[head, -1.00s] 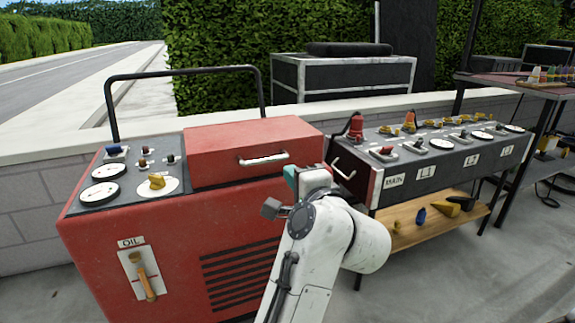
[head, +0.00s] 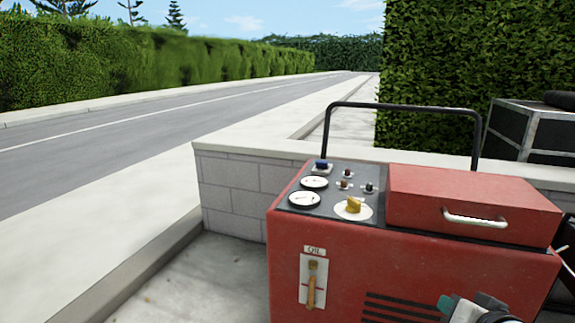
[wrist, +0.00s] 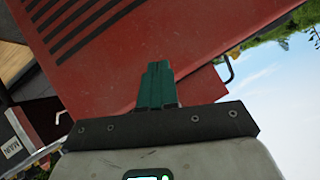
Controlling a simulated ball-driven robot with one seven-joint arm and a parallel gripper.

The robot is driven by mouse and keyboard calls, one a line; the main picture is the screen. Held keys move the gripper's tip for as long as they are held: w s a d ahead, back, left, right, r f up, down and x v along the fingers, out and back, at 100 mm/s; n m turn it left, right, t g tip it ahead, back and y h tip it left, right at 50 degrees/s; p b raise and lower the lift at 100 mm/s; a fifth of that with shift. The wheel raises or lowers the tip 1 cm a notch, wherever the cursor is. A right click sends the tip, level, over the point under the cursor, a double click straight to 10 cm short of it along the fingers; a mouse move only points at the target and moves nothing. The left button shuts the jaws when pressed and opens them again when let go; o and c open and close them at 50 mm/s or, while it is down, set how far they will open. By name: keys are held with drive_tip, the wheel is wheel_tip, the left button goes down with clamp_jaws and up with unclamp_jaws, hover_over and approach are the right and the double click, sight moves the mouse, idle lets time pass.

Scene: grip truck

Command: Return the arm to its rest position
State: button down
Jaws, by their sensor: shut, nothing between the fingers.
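My gripper (wrist: 157,84) shows in the wrist view with its green fingers together and nothing between them. The red machine (wrist: 100,50) lies beyond the fingertips there; I cannot tell the gap. In the head view only a small part of my arm shows at the bottom right edge, in front of the red machine (head: 340,270). Most of the arm is out of that view.
The red machine has a control panel (head: 333,189), a lidded box (head: 470,196) with a handle, and a black rail (head: 400,105). A low block wall (head: 235,190) stands behind it. A black case (head: 535,130) is at the right. Pavement at the left is clear.

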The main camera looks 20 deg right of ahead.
drive_tip(key=s+a+f+n+g+y, duration=0.2)
drive_tip(key=s+a+f+n+g, duration=0.4)
drive_tip(key=s+f, duration=0.6)
drive_tip(key=s+a+f+n+g+y, duration=0.2)
drive_tip(key=s+a+f+n+g, duration=0.15)
drive_tip(key=s+a+f, duration=0.6)
wheel_tip(320, 180, up, 29)
drive_tip(key=d+p, duration=0.2)
drive_tip(key=p, duration=3.1)
drive_tip(key=shift+w+d+f, duration=0.15)
drive_tip(key=shift+f, duration=0.05)
drive_tip(key=shift+g, duration=0.25)
